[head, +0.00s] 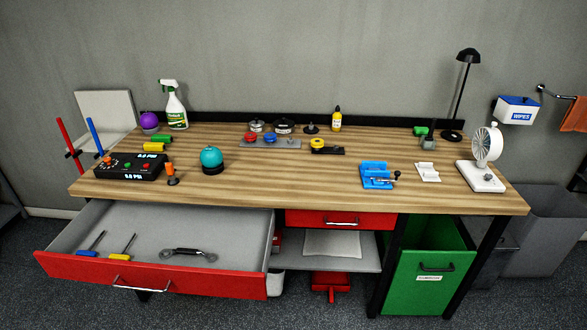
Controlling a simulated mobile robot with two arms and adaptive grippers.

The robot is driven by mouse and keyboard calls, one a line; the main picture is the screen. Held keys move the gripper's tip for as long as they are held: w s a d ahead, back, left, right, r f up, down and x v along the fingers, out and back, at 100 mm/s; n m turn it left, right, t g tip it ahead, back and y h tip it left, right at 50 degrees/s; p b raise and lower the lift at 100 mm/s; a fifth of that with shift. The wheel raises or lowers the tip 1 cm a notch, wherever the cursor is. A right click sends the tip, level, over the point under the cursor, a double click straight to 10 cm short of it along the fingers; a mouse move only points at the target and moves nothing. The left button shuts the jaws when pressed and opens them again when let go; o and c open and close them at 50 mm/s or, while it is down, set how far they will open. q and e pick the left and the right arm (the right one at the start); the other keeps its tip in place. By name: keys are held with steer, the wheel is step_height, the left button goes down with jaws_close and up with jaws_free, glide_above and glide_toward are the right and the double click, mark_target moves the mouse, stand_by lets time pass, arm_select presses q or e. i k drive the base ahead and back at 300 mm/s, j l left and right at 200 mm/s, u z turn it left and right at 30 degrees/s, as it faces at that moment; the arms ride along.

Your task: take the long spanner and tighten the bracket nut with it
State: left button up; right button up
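The long drawer (160,277) under the left part of the bench is pulled open. A bracket nut is too small to make out. Neither of my grippers is in view.
The open drawer juts out in front. A green bin (428,285) stands below right. The bench's front middle is clear.

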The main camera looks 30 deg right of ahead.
mark_target(187, 251)
steer(key=i+l+z, duration=0.5)
steer(key=l+z, duration=0.2)
steer(key=i+l+z, duration=0.1)
steer(key=i+z, duration=0.2)
steer(key=u, duration=1.6)
